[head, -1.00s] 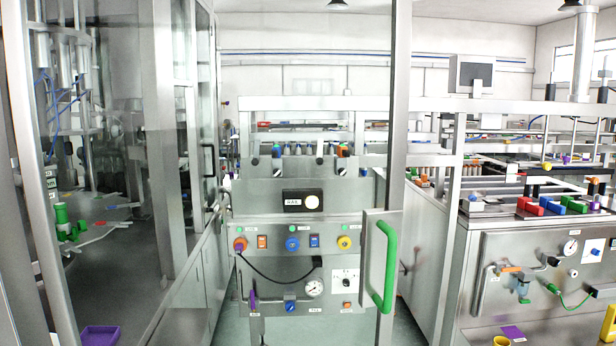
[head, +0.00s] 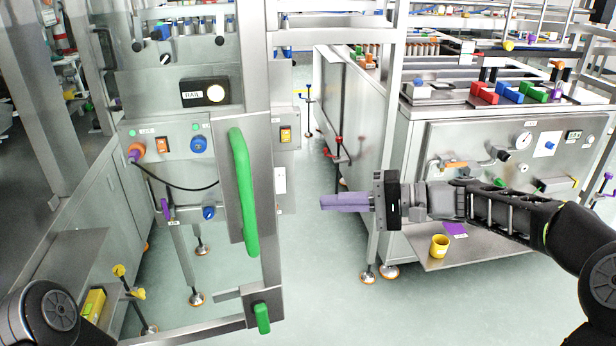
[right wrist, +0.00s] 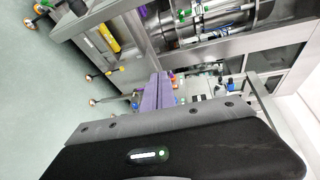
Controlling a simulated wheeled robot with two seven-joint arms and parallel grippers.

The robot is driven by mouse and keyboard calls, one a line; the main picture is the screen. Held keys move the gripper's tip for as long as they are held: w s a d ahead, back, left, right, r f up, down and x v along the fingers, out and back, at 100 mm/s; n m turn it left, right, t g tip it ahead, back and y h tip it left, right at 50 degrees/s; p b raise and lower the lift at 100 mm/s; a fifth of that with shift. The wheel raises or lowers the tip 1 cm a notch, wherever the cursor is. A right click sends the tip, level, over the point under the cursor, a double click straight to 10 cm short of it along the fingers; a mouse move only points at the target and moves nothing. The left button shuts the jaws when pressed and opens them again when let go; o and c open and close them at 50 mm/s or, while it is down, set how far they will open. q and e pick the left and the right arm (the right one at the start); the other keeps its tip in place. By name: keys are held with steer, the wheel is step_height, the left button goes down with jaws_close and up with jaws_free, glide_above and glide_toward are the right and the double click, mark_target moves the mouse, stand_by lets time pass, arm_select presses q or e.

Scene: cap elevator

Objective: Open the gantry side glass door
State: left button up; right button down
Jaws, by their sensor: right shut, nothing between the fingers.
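The side glass door shows in the head view as a slim steel frame (head: 258,60) with clear glass. Its steel handle plate (head: 262,150) carries a long upright green handle (head: 243,190), left of centre. A small green knob (head: 262,318) sits at the frame's lower corner. My right gripper (head: 323,201), with purple fingers, is shut and empty. It points left, to the right of the green handle and apart from it. In the right wrist view its fingers (right wrist: 159,88) lie together. My left gripper is out of view; only part of my left arm shows at bottom left.
A control panel with a black cable (head: 175,180) stands behind the door. A steel bench (head: 410,150) with red, blue and green blocks stands at the right. A yellow cup (head: 439,246) sits on its low shelf. Open floor (head: 330,290) lies between them.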

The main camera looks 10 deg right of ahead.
steer(key=s+a+r+n+g+y, duration=0.1)
steer(key=s+r+n+g+y, duration=0.25)
steer(key=r, duration=0.25)
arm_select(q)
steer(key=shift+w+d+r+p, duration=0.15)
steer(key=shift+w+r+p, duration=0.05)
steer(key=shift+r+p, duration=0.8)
arm_select(e)
steer(key=s+a, duration=0.2)
steer(key=a, duration=0.7)
steer(key=shift+s+a+f+t+h, duration=0.15)
steer(key=shift+a+f+t+h, duration=0.05)
steer(key=shift+f+t+h, duration=0.2)
steer(key=shift+m, duration=0.25)
